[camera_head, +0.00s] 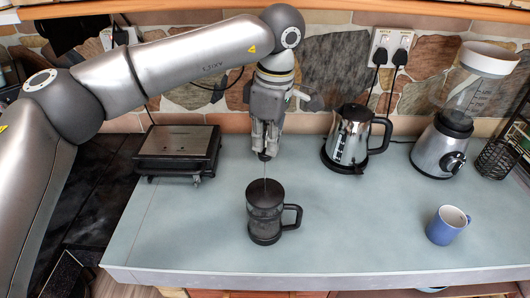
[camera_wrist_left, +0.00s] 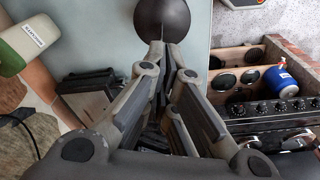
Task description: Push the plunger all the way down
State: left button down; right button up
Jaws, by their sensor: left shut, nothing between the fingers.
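A dark French press (camera_head: 264,222) with a black handle on its right stands upright on the counter. Its thin plunger rod (camera_head: 265,180) rises from the lid towards my left gripper (camera_head: 264,156). The left gripper points down above the press with its fingers closed and nothing held between them. The fingertips are at the rod's top; I cannot tell whether they touch the plunger's top, and the knob is not clear. In the left wrist view the closed fingertips (camera_wrist_left: 161,48) meet in front of a dark round shape (camera_wrist_left: 163,18), apparently the press's lid. My right gripper is out of view.
A black and silver grill (camera_head: 178,150) stands left of the press. A steel kettle (camera_head: 350,138) is behind to the right, with a blender (camera_head: 445,145) farther right. A blue mug (camera_head: 447,225) stands at the front right. The counter (camera_head: 350,220) is clear between press and mug.

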pick_arm(q)
notch_tip(320, 180, down, 10)
jog(key=b, duration=0.6)
jog(key=shift+r, duration=0.25)
jog(key=shift+s+d+r, duration=0.15)
jog(key=shift+d+r, duration=0.1)
jog(key=shift+d, duration=0.2)
jog(key=shift+s+d+r, duration=0.2)
jog(key=shift+d, duration=0.3)
jog(key=shift+s+d+r, duration=0.15)
jog(key=shift+s+d, duration=0.05)
jog(key=shift+d, duration=0.4)
jog(key=shift+r, duration=0.35)
notch_tip(320, 180, up, 11)
jog(key=d, duration=0.1)
jog(key=shift+s, duration=0.25)
